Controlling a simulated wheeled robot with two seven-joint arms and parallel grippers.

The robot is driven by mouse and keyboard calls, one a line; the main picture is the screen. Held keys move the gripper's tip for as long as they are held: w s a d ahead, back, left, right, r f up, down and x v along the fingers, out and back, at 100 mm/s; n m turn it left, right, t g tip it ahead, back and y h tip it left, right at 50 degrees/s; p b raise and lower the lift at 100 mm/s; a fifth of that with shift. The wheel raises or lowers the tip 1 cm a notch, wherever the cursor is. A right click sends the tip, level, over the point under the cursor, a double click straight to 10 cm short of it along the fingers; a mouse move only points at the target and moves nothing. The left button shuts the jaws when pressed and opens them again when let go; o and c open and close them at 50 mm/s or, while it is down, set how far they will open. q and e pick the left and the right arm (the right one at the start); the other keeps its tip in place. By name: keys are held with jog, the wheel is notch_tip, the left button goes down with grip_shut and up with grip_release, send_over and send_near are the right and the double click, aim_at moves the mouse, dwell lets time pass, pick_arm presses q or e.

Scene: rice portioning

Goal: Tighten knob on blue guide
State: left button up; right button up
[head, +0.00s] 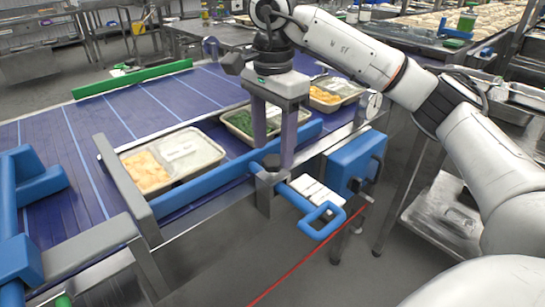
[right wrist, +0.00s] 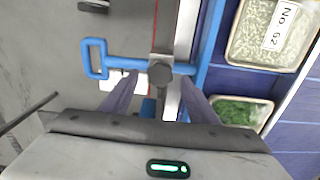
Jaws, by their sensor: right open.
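The blue guide (head: 235,171) runs along the near edge of the conveyor, with a blue loop handle (head: 320,220) at its near end; the handle also shows in the right wrist view (right wrist: 96,58). A grey knob (right wrist: 160,74) sits on a metal clamp at the blue rod in the right wrist view. The clamp (head: 266,182) shows in the head view, where the fingers partly hide the knob. My right gripper (head: 274,156) points down above the clamp. Its fingers are open, one on each side of the knob in the right wrist view, with no visible grip.
The purple conveyor (head: 85,135) carries several food trays, one (head: 212,152) close behind the guide. A grey crossbar (head: 125,185) and blue guide parts (head: 40,185) stand at the left. A blue box (head: 352,162) is right of the clamp.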

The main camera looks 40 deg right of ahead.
aim_at(273, 163)
jog(key=shift+f, duration=1.15)
jog(key=c, duration=1)
jog(key=shift+c, duration=0.2)
